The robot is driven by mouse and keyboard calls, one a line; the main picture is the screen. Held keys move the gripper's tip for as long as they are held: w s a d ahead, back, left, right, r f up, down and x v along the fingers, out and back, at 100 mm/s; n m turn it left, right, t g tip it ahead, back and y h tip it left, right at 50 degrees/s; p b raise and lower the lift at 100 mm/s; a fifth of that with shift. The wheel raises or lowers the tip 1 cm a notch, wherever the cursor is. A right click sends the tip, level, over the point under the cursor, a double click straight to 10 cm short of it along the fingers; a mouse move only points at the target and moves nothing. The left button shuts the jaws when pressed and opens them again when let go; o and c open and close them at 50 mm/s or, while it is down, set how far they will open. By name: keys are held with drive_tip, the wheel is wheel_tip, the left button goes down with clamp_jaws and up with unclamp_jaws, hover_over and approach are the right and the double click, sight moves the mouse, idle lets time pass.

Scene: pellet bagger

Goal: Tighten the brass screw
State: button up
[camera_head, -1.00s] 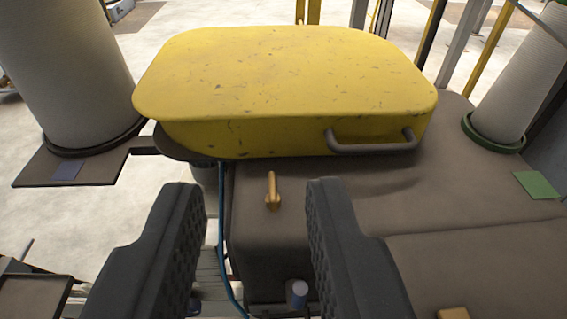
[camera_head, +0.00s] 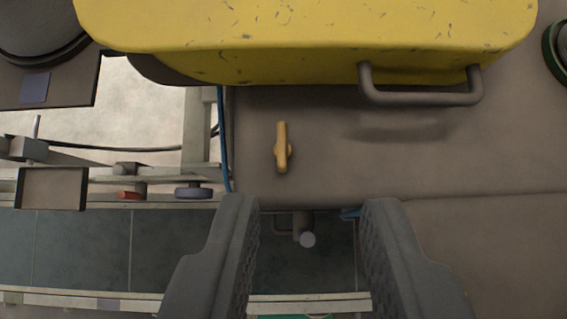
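The brass screw (camera_head: 282,147) has a wing-shaped head and stands on the brown-grey machine top, just below the yellow cover. Its long side runs up and down in the picture. My gripper (camera_head: 310,203) is open, its two dark ridged fingers wide apart. The screw lies beyond the fingertips, a little left of the middle of the gap, and nothing touches it. Nothing is held between the fingers.
A yellow cover (camera_head: 310,40) with a grey handle (camera_head: 420,98) sits directly above the screw. A blue cable (camera_head: 224,150) runs down the left edge of the machine top. A small round-ended knob (camera_head: 307,240) shows between the fingers. The machine top right of the screw is clear.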

drive_tip(key=w+g+p, duration=0.1)
drive_tip(key=g+p, duration=0.2)
drive_tip(key=p, duration=0.5)
approach(280, 145)
drive_tip(key=shift+g+y, duration=0.3)
drive_tip(key=shift+y, duration=0.1)
drive_tip(key=x, duration=0.5)
drive_tip(key=d+x, duration=0.1)
drive_tip(key=x, duration=0.2)
drive_tip(key=shift+w+f, duration=0.2)
drive_tip(key=shift+w, duration=0.2)
clamp_jaws()
drive_tip(key=shift+a, duration=0.15)
